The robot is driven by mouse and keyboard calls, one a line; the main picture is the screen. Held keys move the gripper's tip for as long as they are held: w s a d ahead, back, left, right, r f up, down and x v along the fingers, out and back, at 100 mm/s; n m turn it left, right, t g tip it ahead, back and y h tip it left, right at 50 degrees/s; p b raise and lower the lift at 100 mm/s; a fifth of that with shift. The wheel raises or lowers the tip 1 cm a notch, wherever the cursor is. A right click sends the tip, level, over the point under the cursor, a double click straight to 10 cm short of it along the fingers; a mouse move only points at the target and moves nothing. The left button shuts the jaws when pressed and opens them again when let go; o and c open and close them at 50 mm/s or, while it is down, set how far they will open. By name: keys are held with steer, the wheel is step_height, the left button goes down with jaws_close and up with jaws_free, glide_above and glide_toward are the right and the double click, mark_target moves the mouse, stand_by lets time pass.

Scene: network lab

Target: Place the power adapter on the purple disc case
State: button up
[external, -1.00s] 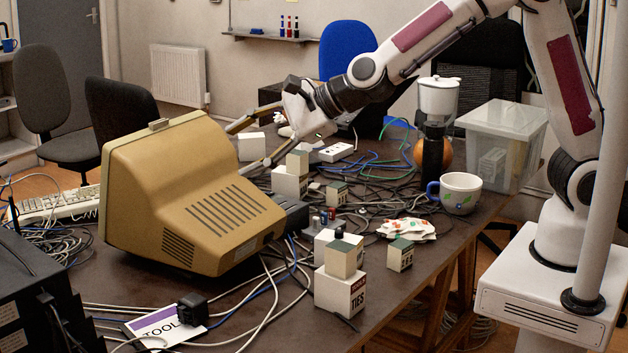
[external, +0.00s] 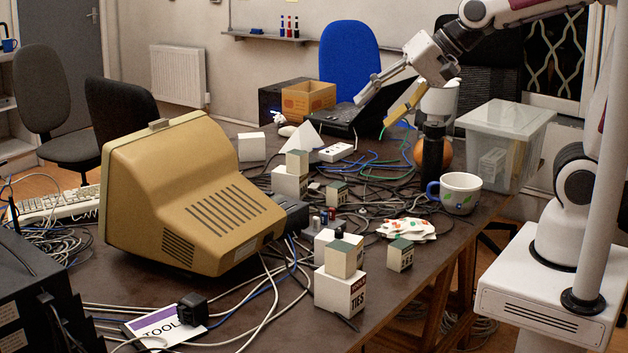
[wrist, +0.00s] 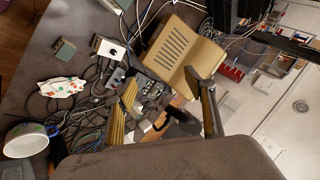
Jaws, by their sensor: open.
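The black power adapter (external: 192,309) rests at the right end of the disc case (external: 160,326), which is white with a purple edge and "TOOL" lettering, at the front left of the table. It appears to sit on the case, and covers part of it. My gripper (external: 373,114) is open and empty, raised over the back of the table, far from both. Its two spread fingers also show in the wrist view (wrist: 163,92). I cannot make out the adapter or case in the wrist view.
A beige monitor (external: 190,195) stands behind the case. Stacked small boxes (external: 340,290) are right of it, with loose cables around. A mug (external: 460,193), coffee maker and clear bin (external: 503,145) stand at the right. A cardboard box (external: 307,99) is at the back.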

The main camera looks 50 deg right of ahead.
steer(key=s+d+f+n+g+h, duration=0.1)
steer(key=s+d+f+n+h, duration=0.1)
steer(key=s+d, duration=0.5)
steer(key=s+d+f+n+g+h, duration=0.1)
steer(key=s+d+f+n+h, duration=0.1)
steer(key=s+d+n, duration=0.2)
steer(key=s+d, duration=0.3)
steer(key=s, duration=0.2)
steer(key=shift+s+d+f+n, duration=0.15)
steer(key=shift+s+d+n, duration=0.05)
steer(key=shift+s+n, duration=0.15)
steer(key=shift+o, duration=0.5)
stand_by(0.9)
